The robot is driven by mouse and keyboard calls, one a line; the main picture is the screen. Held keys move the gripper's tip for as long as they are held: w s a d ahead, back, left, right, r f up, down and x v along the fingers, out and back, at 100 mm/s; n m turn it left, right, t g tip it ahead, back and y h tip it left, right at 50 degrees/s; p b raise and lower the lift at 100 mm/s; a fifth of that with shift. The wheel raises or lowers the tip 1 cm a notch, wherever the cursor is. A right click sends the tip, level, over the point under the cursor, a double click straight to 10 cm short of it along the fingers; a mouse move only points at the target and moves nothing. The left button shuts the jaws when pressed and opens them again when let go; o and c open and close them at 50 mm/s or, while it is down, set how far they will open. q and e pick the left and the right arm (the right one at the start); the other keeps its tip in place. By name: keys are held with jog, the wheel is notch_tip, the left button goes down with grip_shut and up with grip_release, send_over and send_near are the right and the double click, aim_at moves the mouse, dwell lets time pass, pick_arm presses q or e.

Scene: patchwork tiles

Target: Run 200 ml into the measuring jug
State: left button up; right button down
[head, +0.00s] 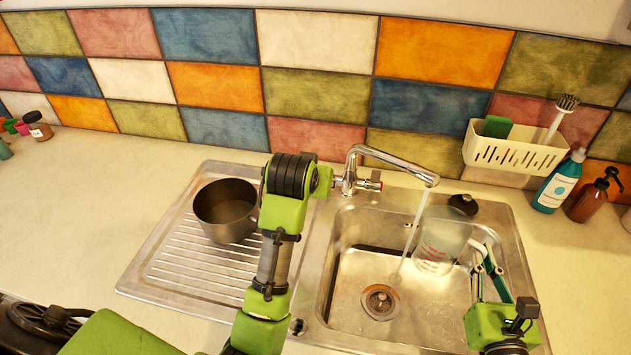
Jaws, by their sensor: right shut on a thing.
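The measuring jug (441,243) is clear with red markings and hangs over the right part of the sink basin (345,262). My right gripper (484,258) is shut on its right side. The tap (395,160) is running. Its thin water stream (411,232) comes down at the jug's left edge and shows down to near the drain (380,301); it looks to pass beside the jug. I cannot make out a water level in the jug. My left gripper (323,181) is by the tap's base, left of the tap lever (371,181); its fingers cannot be made out.
A metal pot (226,212) stands on the drainboard (185,265), left of my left arm. A caddy (513,152) with a sponge and brush is on the wall at right. A teal bottle (557,184) and a brown pump bottle (592,198) stand below it. A black stopper (463,204) lies behind the jug.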

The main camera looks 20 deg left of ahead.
aim_at(457, 224)
dwell(0.4)
jog(key=w+a, duration=0.2)
jog(key=w, duration=0.1)
jog(key=w+a, duration=0.3)
jog(key=shift+w+a, duration=0.3)
jog(key=shift+s, duration=0.1)
jog(key=shift+d, duration=0.1)
dwell(1.4)
